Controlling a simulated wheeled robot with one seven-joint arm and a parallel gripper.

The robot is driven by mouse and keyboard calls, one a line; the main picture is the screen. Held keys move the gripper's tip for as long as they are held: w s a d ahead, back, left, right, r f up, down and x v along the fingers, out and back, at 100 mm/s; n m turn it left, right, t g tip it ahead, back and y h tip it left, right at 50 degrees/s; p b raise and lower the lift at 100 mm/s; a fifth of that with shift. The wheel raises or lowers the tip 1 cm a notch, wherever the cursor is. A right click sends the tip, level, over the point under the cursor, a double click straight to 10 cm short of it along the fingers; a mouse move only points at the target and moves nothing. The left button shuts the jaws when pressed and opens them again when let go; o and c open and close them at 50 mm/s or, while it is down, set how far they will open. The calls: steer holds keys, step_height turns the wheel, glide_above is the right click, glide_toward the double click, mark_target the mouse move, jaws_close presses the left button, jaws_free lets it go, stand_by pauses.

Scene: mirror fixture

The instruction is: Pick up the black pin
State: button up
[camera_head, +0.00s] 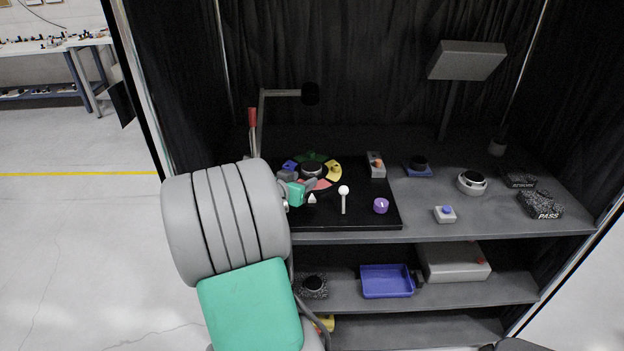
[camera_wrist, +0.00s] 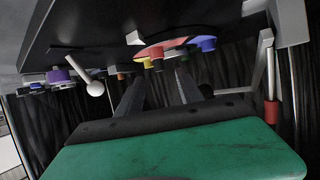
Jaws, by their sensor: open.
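My gripper (camera_head: 303,180) reaches over the black board (camera_head: 375,212) from the left, beside a coloured disc (camera_head: 331,168) with green, yellow, red and blue sections. In the wrist view, my gripper (camera_wrist: 160,78) has its two dark fingers apart with nothing visibly held between them. That view is upside down, and small yellow, red and blue pieces hang above the fingertips. A round black piece (camera_head: 311,168) sits at the disc's middle; I cannot tell whether it is the black pin. No other black pin can be made out, and my gripper and arm hide part of the disc.
A white ball-topped post (camera_head: 343,192) stands close right of my gripper, with a purple cylinder (camera_head: 381,206) beyond it. More small fixtures lie right; a blue tray (camera_head: 387,281) is below.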

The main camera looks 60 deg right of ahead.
mark_target(310, 176)
steer(key=p+x, duration=0.1)
steer(key=x, duration=0.3)
steer(key=shift+d+f, duration=0.2)
steer(key=shift+d, duration=0.1)
steer(key=shift+a, duration=0.1)
jaws_close()
